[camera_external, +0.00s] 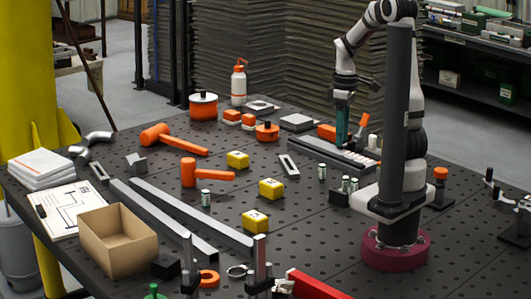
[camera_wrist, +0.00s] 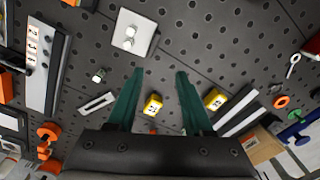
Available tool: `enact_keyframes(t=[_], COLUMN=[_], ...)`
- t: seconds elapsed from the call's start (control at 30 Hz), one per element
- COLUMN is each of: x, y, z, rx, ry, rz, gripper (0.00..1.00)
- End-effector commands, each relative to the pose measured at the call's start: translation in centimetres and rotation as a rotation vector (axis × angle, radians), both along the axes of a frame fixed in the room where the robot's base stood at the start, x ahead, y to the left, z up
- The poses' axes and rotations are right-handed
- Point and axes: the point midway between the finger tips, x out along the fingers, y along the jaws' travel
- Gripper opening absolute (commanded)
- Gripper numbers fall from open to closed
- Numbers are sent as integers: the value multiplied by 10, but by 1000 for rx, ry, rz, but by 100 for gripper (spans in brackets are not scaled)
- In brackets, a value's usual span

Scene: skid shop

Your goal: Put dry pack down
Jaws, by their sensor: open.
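My gripper (camera_external: 342,138) has dark green fingers pointing down, above the far right part of the table. In the wrist view the fingers of my gripper (camera_wrist: 160,72) are spread apart, with nothing held between them. No thing in view is clearly marked as the dry pack, so I cannot tell which it is. Small pale cylinders may be candidates: one (camera_external: 322,172) stands alone on the table, also visible in the wrist view (camera_wrist: 98,75). Two more (camera_wrist: 130,38) stand on a light square plate (camera_wrist: 143,22). Another cylinder (camera_external: 206,197) stands by the orange mallet.
A long grey rack (camera_external: 310,152) lies beneath my gripper. Several yellow blocks (camera_external: 271,189) stand mid-table. Orange mallets (camera_external: 207,176), grey steel bars (camera_external: 185,207) and an open cardboard box (camera_external: 118,243) lie to the left. Bare tabletop (camera_external: 310,215) lies front right.

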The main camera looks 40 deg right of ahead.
Motion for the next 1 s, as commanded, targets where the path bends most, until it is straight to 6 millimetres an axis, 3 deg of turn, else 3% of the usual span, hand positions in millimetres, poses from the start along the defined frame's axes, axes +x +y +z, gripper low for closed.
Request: enact_keyframes(t=[0.03, 0.1, 0.2, 0.3, 0.37, 0.53, 0.6, 0.83, 0.87, 0.93, 1.0], x=[-22, -60, -112, -142, -148, -148, -148, -144, -137, -104, -50], y=[30, 68, 105, 120, 123, 124, 123, 122, 120, 110, 87], z=[16, 30, 36, 35, 34, 34, 34, 36, 39, 50, 61], rx=[17, 52, 89, 104, 107, 106, 107, 106, 105, 99, 82], ry=[-4, 19, 65, 103, 113, 116, 116, 111, 107, 84, 50], rz=[-141, -396, -708, -890, -935, -948, -947, -930, -899, -741, -473], gripper=[51, 51, 51, 51, 51, 51, 57, 57, 57, 57, 57])
